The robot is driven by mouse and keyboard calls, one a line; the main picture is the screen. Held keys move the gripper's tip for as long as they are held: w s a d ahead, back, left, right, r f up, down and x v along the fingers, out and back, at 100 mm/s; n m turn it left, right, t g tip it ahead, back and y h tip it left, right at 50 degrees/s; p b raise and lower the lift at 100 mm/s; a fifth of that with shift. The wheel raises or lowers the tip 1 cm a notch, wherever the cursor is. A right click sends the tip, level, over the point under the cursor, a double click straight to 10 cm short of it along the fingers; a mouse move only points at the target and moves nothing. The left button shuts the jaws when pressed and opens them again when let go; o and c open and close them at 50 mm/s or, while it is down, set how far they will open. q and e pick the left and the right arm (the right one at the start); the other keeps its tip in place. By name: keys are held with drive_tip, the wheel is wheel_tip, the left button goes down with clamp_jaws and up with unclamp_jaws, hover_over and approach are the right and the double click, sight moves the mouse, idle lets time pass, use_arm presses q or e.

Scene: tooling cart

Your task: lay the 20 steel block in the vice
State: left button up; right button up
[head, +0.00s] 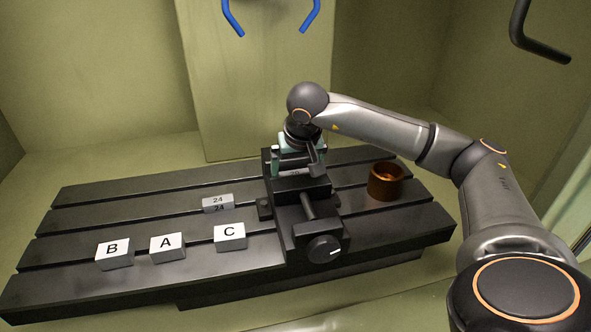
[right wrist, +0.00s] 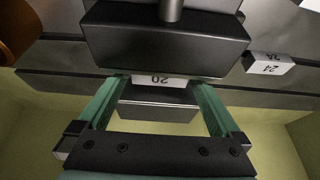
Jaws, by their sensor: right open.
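The black vice (head: 318,246) stands on the slotted table, its screw knob facing me. The 20 steel block (right wrist: 160,80) lies between the vice's jaws in the right wrist view, its label showing. In the head view only a sliver of the block (head: 294,173) shows; the gripper and vice hide the rest. My right gripper (head: 297,161) is over the vice, pointing down. In the right wrist view its teal fingers (right wrist: 160,84) are open, one at each end of the block, with small gaps visible. My left gripper is out of view.
A block marked 24 (head: 218,203) lies left of the vice. White-faced blocks B (head: 114,254), A (head: 167,247) and C (head: 230,237) stand along the front of the slotted table (head: 70,285). A brown cup (head: 385,183) stands right of the vice.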

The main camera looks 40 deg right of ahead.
drive_tip(key=shift+r, duration=0.45)
drive_tip(key=v, duration=1.1)
drive_tip(key=shift+s+r+p, duration=0.2)
drive_tip(key=shift+r+p, duration=0.05)
drive_tip(key=shift+p, duration=0.2)
drive_tip(key=shift+a, duration=0.1)
